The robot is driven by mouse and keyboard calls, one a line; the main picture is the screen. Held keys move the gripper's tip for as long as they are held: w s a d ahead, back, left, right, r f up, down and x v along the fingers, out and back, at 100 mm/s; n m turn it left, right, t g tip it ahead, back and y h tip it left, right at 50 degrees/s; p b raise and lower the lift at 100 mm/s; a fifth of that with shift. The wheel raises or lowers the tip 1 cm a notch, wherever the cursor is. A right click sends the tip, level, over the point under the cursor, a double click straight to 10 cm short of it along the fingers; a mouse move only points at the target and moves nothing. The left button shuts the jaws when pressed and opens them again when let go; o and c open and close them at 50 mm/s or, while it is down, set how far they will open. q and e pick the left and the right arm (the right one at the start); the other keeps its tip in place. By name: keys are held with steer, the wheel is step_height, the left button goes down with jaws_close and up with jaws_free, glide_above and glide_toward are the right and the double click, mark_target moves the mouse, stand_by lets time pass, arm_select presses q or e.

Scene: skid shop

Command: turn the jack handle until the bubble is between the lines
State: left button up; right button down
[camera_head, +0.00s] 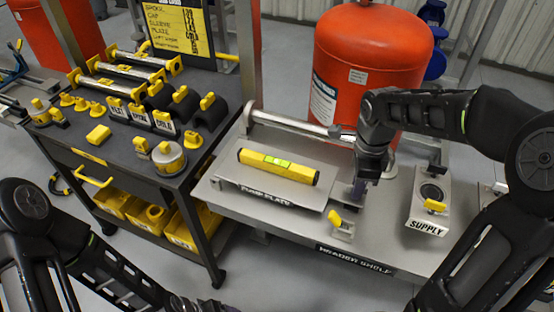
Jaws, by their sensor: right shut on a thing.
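My right gripper (360,190) points down at the right end of the pump plate (230,192). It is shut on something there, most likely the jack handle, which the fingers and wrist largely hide. A yellow spirit level (278,166) with a green vial lies on the pump plate, left of the gripper. The bubble is too small to place against the lines. My left arm reaches in low at the left, and its gripper (192,304) is at the bottom edge, partly cut off, its jaws unclear.
A yellow-handled clamp (342,224) sits just in front of the right gripper on the header shelf (390,240). The supply block (428,203) stands to the right. A red tank (366,60) rises behind. A dark cart (110,165) with yellow parts stands at left.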

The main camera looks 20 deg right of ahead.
stand_by(0.3)
steer(key=shift+f+m+b, duration=0.1)
steer(key=shift+m+b, duration=0.3)
steer(key=shift+m, duration=0.2)
steer(key=shift+m+b, duration=0.35)
steer(key=shift+m, duration=0.75)
steer(key=c, duration=1.5)
jaws_free()
steer(key=shift+c, duration=0.2)
steer(key=shift+r, duration=0.2)
